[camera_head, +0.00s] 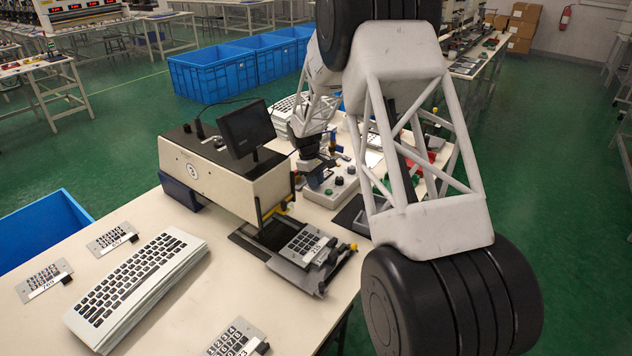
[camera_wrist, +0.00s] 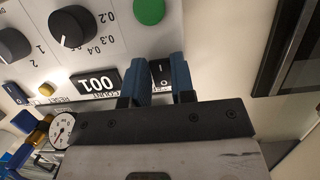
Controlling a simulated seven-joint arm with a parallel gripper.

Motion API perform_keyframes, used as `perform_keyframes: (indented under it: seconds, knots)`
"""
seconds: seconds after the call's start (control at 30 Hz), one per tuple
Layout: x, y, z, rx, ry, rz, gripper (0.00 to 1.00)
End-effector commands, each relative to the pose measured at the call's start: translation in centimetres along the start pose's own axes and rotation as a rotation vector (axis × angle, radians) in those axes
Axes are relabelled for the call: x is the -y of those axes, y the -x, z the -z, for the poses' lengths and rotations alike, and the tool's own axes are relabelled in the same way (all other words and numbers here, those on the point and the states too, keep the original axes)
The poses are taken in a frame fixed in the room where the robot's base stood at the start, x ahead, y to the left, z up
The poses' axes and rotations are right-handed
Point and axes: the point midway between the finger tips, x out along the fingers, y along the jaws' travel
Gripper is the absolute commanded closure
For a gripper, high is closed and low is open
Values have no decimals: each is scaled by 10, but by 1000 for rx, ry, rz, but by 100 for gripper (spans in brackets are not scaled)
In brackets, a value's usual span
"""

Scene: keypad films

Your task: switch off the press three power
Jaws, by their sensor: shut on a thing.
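In the wrist view, a black rocker switch (camera_wrist: 161,72) with a white I mark sits on the light control panel (camera_wrist: 140,50). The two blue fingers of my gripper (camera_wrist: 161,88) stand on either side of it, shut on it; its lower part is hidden.
Around the switch are a 001 counter (camera_wrist: 96,82), black knobs (camera_wrist: 72,27), a green button (camera_wrist: 149,11), a second rocker switch (camera_wrist: 15,93) and a gauge (camera_wrist: 62,128). Keyboards (camera_head: 135,285) and keypads (camera_head: 235,338) lie on the bench. My arm hides much of the right side.

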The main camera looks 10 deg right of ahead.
Motion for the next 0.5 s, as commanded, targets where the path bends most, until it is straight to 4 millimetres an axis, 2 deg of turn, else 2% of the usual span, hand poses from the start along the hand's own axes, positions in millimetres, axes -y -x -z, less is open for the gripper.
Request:
perform_keyframes:
  seconds: [0.07,0.1,0.27,0.5]
  knots:
    - [1,0,0,0,1,0,100]
    - [0,0,0,0,1,0,75]
    - [0,0,0,0,1,0,51]
    - [0,0,0,-1,0,0,51]
